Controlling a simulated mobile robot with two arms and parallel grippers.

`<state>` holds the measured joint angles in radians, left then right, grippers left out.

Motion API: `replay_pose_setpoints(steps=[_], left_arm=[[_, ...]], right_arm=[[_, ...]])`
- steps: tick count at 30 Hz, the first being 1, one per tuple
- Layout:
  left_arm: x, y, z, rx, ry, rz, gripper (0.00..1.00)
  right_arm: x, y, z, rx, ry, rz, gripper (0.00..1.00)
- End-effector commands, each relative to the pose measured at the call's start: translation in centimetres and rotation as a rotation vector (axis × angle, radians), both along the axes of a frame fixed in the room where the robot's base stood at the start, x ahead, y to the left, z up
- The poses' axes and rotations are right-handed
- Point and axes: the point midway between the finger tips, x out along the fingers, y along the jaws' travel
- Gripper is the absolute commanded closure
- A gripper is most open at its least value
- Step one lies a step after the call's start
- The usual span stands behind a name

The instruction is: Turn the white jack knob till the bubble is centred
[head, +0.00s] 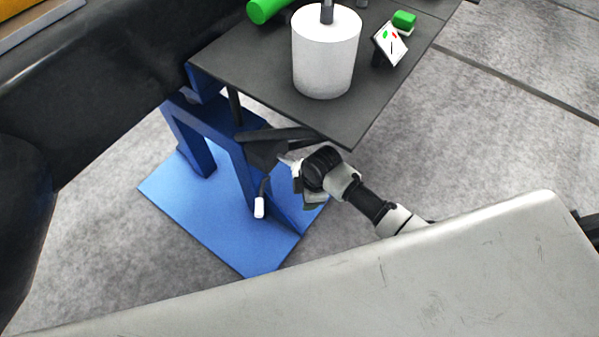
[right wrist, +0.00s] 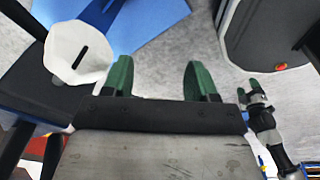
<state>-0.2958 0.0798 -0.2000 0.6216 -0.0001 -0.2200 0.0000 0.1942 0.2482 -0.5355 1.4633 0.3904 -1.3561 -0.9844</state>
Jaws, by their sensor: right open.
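The white knob (right wrist: 78,52), faceted with a dark slot in its face, is at the upper left in the right wrist view. In the head view a small white part (head: 289,161), probably the same knob, shows under the dark plate, partly hidden by my right gripper. My right gripper (right wrist: 158,78) has its two green fingers spread with nothing between them; the knob is left of the left finger. In the head view this gripper (head: 308,192) is just below the plate's near corner. A white tilted card (head: 391,44) with green and red marks stands on the plate; no bubble can be made out.
The dark plate (head: 260,85) carries a white cylinder (head: 325,55) and green pieces (head: 404,20). Below it is a blue stand (head: 205,205) with a white-ended rod (head: 259,207) hanging beside it. The grey floor (head: 500,130) to the right is clear.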

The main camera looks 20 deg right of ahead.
Motion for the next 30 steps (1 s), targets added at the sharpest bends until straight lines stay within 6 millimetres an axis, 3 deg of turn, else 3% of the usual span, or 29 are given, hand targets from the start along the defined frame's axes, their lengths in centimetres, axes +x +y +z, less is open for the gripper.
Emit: replay_pose_setpoints(steps=[1,4,21,26,30], left_arm=[[-0.2,0.0,-1.4,0.000,0.003,0.000,0.30],[-0.5,0.0,-2.6,0.001,0.007,0.000,0.30],[-0.5,0.0,-3.5,0.001,0.007,0.000,0.30],[-0.5,0.0,-3.7,0.001,0.007,0.000,0.30],[-0.4,0.0,-4.1,0.000,0.006,0.000,0.30]], right_arm=[[0.6,0.5,0.4,-0.006,-0.010,0.069,0.42],[0.9,1.3,2.3,-0.020,-0.013,0.201,0.42],[8.0,-1.7,6.0,-0.173,0.039,0.754,0.42],[8.1,-1.8,4.8,-0.174,0.046,0.776,0.42],[8.0,-1.8,2.5,-0.173,0.046,0.774,0.42]])
